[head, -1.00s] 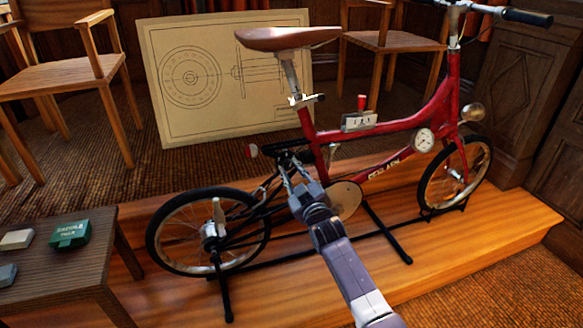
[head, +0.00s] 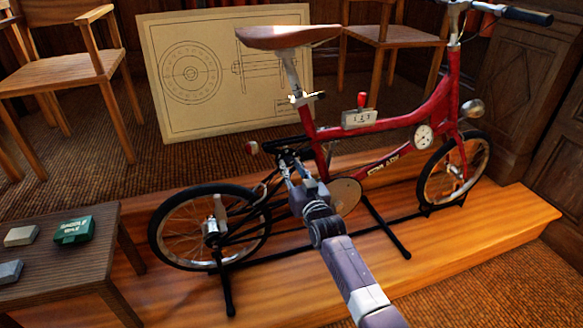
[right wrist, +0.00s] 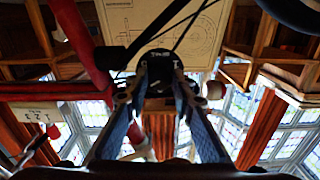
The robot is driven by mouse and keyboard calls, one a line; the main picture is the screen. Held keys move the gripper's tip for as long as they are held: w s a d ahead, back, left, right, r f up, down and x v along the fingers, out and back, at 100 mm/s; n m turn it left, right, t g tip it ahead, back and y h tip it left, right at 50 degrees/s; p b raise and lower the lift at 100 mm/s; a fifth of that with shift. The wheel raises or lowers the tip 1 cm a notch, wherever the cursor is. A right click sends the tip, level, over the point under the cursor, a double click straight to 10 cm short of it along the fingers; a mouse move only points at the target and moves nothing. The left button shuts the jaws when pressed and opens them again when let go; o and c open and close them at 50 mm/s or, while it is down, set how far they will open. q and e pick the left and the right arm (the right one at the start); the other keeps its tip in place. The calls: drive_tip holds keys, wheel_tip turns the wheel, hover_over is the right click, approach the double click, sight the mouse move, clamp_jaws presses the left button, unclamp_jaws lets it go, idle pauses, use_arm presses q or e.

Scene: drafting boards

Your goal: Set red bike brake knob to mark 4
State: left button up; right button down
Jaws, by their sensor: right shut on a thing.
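The red bike (head: 330,130) stands on a black stand on the wooden platform. My right gripper (head: 291,168) is at the bike's middle, under the saddle and above the chainring. In the right wrist view its two fingers are shut on a black round knob (right wrist: 158,64) with small pale lettering, one finger on each side. The lettering is too small to read, and I cannot tell which mark the knob is at. In the head view the gripper and frame mostly hide the knob. My left gripper is not in view.
A box with a red-topped lever (head: 360,117) sits on the bike's frame, with a round dial (head: 423,136) to its right. A side table (head: 70,262) with a green box (head: 74,230) stands at left. A drawing board (head: 225,75) and chairs are behind.

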drive_tip(key=shift+f, duration=0.2)
drive_tip(key=c, duration=1.7)
unclamp_jaws()
drive_tip(key=shift+r, duration=0.1)
drive_tip(key=shift+o, duration=0.2)
drive_tip(key=shift+s, duration=0.15)
drive_tip(key=v, duration=1.1)
drive_tip(key=shift+s, duration=0.35)
drive_tip(key=shift+d, duration=0.15)
